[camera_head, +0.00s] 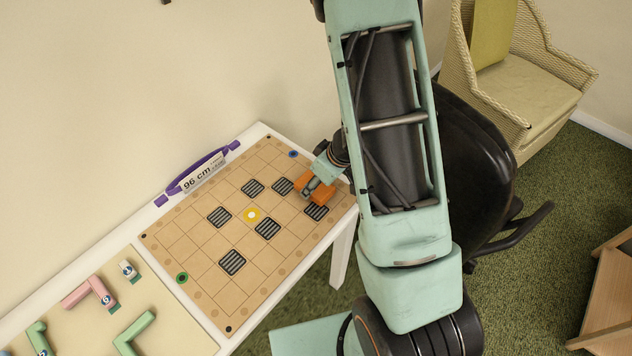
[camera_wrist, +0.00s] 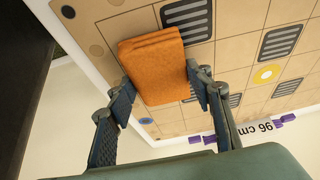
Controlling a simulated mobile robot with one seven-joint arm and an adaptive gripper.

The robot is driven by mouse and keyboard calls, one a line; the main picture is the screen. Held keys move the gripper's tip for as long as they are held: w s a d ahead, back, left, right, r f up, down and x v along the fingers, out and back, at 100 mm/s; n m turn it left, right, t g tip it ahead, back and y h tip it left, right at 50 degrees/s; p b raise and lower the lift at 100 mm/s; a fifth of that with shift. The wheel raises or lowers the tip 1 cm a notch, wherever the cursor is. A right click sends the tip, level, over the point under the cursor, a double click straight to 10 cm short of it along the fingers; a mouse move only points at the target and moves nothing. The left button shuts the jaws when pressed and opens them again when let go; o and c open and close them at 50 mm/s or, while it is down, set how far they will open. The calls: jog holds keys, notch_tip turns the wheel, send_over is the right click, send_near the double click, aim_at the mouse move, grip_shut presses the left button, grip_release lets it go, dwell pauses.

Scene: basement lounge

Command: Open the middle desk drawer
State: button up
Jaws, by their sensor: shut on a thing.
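No desk drawer shows clearly in either view. My gripper (camera_head: 318,188) is over the right end of a white table (camera_head: 262,130). It is shut on an orange block (camera_head: 304,187), which looks like a small folded or stacked piece. In the wrist view the orange block (camera_wrist: 153,66) sits between the two dark fingers of my gripper (camera_wrist: 160,88), above the tan grid board (camera_wrist: 232,55). Whether the block touches the board cannot be told.
The grid board (camera_head: 205,255) has several dark striped tiles and a yellow disc (camera_head: 252,215). A purple-ended "96 cm" strip (camera_head: 198,178) lies along the back edge. Pink (camera_head: 88,291) and green (camera_head: 135,332) pieces lie left. A black chair (camera_head: 475,150), wicker armchair (camera_head: 530,85) and wooden furniture (camera_head: 608,300) stand right.

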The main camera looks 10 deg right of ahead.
jog(key=shift+f, duration=0.35)
jog(key=o, duration=1.1)
jog(key=shift+r, duration=0.1)
jog(key=shift+r+b, duration=0.1)
jog(key=shift+b, duration=0.25)
